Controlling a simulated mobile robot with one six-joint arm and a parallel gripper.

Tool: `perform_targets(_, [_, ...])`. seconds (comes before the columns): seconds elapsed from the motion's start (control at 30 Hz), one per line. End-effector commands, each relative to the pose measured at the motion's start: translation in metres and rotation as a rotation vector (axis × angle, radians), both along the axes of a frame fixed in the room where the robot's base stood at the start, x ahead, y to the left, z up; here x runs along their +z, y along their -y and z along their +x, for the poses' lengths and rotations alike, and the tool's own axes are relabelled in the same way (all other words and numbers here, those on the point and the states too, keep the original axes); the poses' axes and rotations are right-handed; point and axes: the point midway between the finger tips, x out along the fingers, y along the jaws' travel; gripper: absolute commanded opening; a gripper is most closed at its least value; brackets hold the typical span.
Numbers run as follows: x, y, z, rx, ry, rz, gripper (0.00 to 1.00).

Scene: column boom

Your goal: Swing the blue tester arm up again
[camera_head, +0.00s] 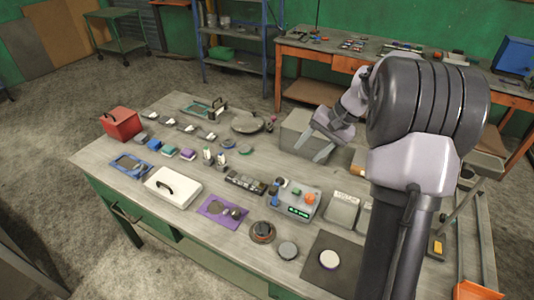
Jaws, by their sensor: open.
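A light grey tester box (301,207) with a lit green display and an orange-red knob stands on the workbench, right of centre. A small blue piece (274,190), which looks like the tester's arm, shows at the box's left side. It is too small to tell whether it lies down or stands up. My gripper (312,150) is open and empty. It is beyond the tester in the picture, in front of a grey box, with its fingers pointing down and left. It is apart from the blue piece.
The workbench (100,155) is crowded. A red box (121,123), a white case (172,187), a purple tray (221,211) and a dark mat with a white disc (329,259) stand around. My arm covers the right side.

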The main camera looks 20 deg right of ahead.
Motion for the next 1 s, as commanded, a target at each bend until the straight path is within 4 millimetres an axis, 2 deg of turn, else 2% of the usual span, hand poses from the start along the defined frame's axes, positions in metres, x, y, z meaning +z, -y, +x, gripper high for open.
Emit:
perform_targets(0.3, [-0.085, -0.033, 0.028, 0.003, -0.004, 0.001, 0.49])
perform_targets(0.5, [-0.129, -0.049, 0.045, 0.002, -0.004, -0.001, 0.49])
perform_targets(0.7, [-0.147, -0.057, 0.053, 0.0, -0.003, -0.002, 0.49])
perform_targets(0.97, [-0.148, -0.057, 0.053, 0.0, -0.002, -0.002, 0.49])
perform_targets(1.0, [-0.148, -0.057, 0.053, 0.001, -0.002, -0.002, 0.43])
